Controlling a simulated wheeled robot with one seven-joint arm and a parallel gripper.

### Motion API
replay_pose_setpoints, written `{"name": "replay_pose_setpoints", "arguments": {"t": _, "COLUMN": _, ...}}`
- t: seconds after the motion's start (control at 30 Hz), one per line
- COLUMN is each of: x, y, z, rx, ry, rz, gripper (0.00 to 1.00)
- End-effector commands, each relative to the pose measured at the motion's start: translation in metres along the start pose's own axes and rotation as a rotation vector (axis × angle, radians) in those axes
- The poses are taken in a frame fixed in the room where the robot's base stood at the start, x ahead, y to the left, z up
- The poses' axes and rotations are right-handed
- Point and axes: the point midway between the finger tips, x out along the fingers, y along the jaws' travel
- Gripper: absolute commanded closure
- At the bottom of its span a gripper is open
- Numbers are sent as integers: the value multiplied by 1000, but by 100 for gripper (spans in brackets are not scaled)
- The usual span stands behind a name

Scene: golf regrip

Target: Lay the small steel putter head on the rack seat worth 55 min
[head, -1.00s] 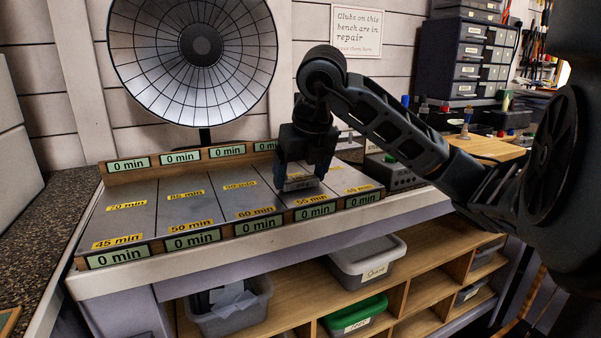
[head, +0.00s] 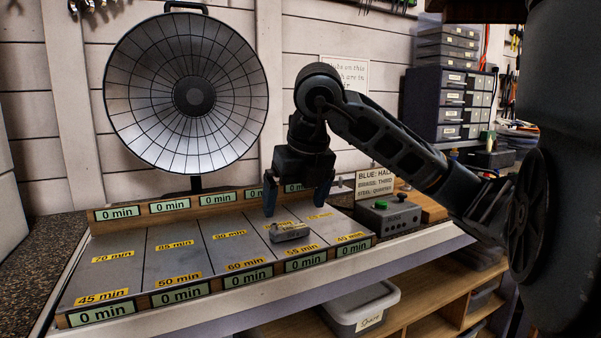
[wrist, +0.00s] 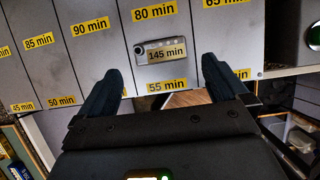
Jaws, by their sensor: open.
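The small steel putter head (head: 290,232) is a grey block lying flat on the rack (head: 183,251). It lies in the column with the 55 min label at the front and the 80 min label behind. In the wrist view the putter head (wrist: 143,50) carries a "145 min" tag and sits between those two labels, clear of the column's side lines. My gripper (head: 297,208) is open and empty above and behind it. In the wrist view the fingers of my gripper (wrist: 163,82) are spread, with nothing between them.
The display under the 55 min column (head: 305,262) reads 0 min, like the other readable displays. A grey box with a green button (head: 388,215) stands right of the rack, before a sign (head: 376,182). A large round lamp (head: 190,93) stands behind. The other rack columns are empty.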

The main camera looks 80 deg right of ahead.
Motion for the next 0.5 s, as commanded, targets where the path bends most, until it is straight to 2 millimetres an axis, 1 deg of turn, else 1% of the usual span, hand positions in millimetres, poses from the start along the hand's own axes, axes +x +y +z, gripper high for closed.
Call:
{"name": "replay_pose_setpoints", "arguments": {"t": 0.03, "x": -13, "y": -1, "z": 2, "rx": -3, "ry": -5, "rz": -3, "gripper": 0}}
{"name": "replay_pose_setpoints", "arguments": {"t": 0.2, "x": -41, "y": 0, "z": 1, "rx": -1, "ry": -3, "rz": -2, "gripper": 0}}
{"name": "replay_pose_setpoints", "arguments": {"t": 0.33, "x": -54, "y": 0, "z": 0, "rx": 0, "ry": -1, "rz": -1, "gripper": 0}}
{"name": "replay_pose_setpoints", "arguments": {"t": 0.5, "x": -60, "y": 0, "z": 0, "rx": -1, "ry": 1, "rz": 0, "gripper": 0}}
